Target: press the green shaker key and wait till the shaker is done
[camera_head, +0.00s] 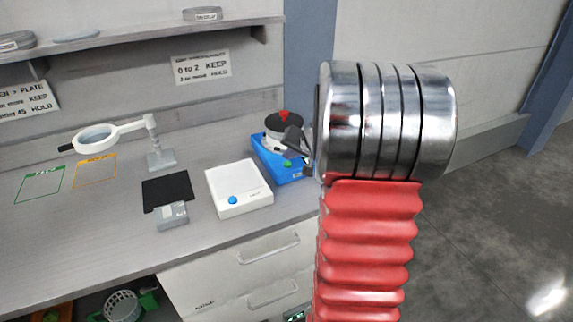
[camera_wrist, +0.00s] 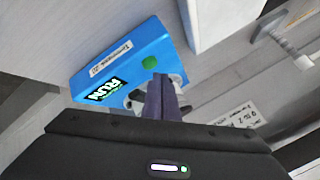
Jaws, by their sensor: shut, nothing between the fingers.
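The blue shaker (camera_head: 265,155) stands at the back right of the bench, with a dark round vessel holding something red (camera_head: 284,116) on top. The shaker (camera_wrist: 120,60) also fills the upper left of the wrist view. Its green key (camera_wrist: 150,62) shows there, beside a small black display (camera_wrist: 106,90) with green letters that seem to read RUN. My gripper (camera_wrist: 161,80) is shut and empty, its fingertips just by the green key; I cannot tell whether they touch it. In the head view my gripper (camera_head: 298,143) is at the shaker's right side, partly hidden by my arm.
A white device with a blue knob (camera_head: 238,190) stands left of the shaker. Further left are a black pad (camera_head: 168,190), a magnifier on a stand (camera_head: 98,137) and green and orange marked squares. A shelf (camera_head: 130,38) runs above the bench.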

